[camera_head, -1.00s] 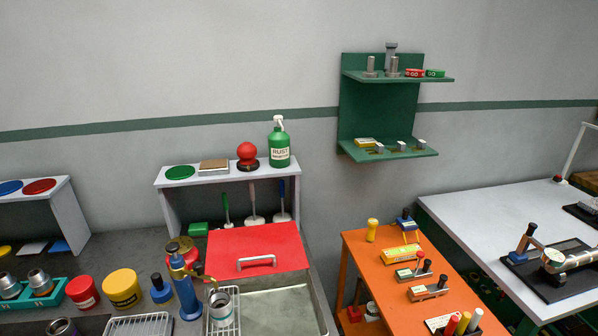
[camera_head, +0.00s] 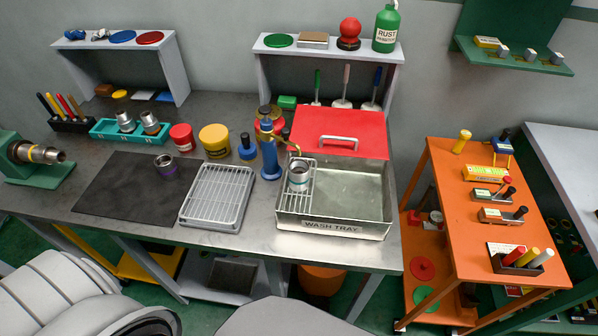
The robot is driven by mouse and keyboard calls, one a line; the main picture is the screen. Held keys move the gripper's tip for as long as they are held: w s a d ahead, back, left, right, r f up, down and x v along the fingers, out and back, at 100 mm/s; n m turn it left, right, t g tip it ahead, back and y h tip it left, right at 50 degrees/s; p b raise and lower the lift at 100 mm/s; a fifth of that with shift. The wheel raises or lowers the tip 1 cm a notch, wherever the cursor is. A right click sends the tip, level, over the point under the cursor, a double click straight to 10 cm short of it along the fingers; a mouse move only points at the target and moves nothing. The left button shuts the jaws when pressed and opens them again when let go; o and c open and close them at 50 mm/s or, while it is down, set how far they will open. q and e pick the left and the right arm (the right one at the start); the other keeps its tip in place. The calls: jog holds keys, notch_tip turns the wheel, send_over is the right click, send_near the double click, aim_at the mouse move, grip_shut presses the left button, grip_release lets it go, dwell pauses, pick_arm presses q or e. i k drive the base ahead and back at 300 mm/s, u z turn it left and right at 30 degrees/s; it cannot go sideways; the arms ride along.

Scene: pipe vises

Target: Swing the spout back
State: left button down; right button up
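A blue upright dispenser (camera_head: 270,158) stands on the grey bench against the left side of the wash tray (camera_head: 330,226). Its brass spout (camera_head: 284,141) reaches to the right over the tray's left part. A metal pipe fitting (camera_head: 299,172) stands on a wire rack in the tray, below and close to the spout's tip. The tray has a red lid (camera_head: 345,125) at its back with a metal handle. Neither gripper is in view; only white parts of my own body show at the bottom.
A red pot (camera_head: 182,137), a yellow pot (camera_head: 214,139) and a small blue-topped item (camera_head: 247,147) stand left of the dispenser. A wire drying rack (camera_head: 217,198) and a black mat (camera_head: 129,187) lie in front. An orange cart (camera_head: 448,185) stands at right.

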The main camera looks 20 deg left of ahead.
aim_at(269, 136)
jog(key=u, duration=0.8)
jog(key=k, duration=0.75)
jog(key=z, duration=0.8)
jog(key=i, duration=0.5)
jog(key=z, duration=0.05)
